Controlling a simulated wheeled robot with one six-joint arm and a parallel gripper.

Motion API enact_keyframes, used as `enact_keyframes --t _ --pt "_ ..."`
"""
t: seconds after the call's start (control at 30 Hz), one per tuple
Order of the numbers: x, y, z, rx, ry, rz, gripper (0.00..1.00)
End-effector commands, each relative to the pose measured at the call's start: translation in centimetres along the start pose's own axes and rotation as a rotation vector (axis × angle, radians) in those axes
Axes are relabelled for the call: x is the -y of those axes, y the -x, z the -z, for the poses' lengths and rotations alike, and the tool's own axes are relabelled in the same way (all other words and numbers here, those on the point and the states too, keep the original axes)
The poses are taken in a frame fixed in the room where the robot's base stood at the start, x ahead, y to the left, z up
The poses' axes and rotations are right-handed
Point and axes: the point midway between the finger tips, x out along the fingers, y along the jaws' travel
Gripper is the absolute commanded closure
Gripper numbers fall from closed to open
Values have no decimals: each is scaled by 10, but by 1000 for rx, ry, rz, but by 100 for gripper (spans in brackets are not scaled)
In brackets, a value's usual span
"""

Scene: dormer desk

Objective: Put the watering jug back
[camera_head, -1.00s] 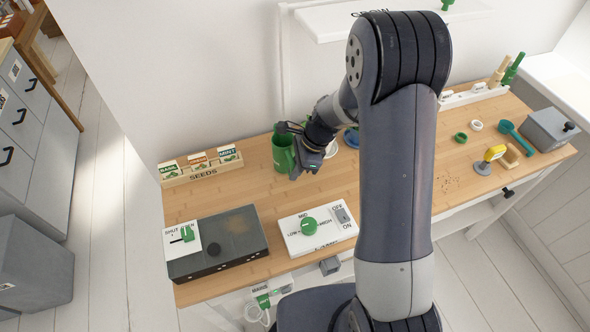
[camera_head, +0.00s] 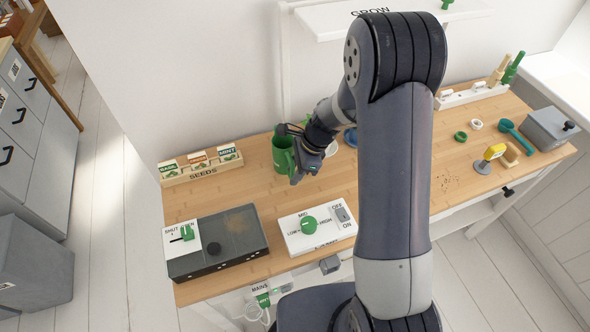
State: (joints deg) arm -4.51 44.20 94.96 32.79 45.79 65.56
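The green watering jug (camera_head: 281,154) stands upright on the wooden desk, close to the back wall. My gripper (camera_head: 297,170) is at the jug's right side, over its handle area. The gripper's body hides part of the jug's right side and handle. I cannot tell whether the fingers are closed on the handle or only beside it. Part of a blue round thing (camera_head: 350,137) shows on the desk behind my arm.
A seed box (camera_head: 202,174) stands left of the jug. A dark tray with a shut/open slider (camera_head: 235,240) and a white dial box (camera_head: 318,243) are in front. My arm hides the desk's middle. A green ring (camera_head: 460,137), scoop (camera_head: 510,128) and grey box (camera_head: 545,128) are at right.

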Motion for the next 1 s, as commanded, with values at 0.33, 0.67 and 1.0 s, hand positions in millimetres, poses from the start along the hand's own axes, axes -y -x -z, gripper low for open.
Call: enact_keyframes --t 0.33,0.67,1.0 --pt "2 60 0 0 1 7 65" --pt "1 114 0 0 0 2 65" --pt "0 122 0 0 0 0 65"
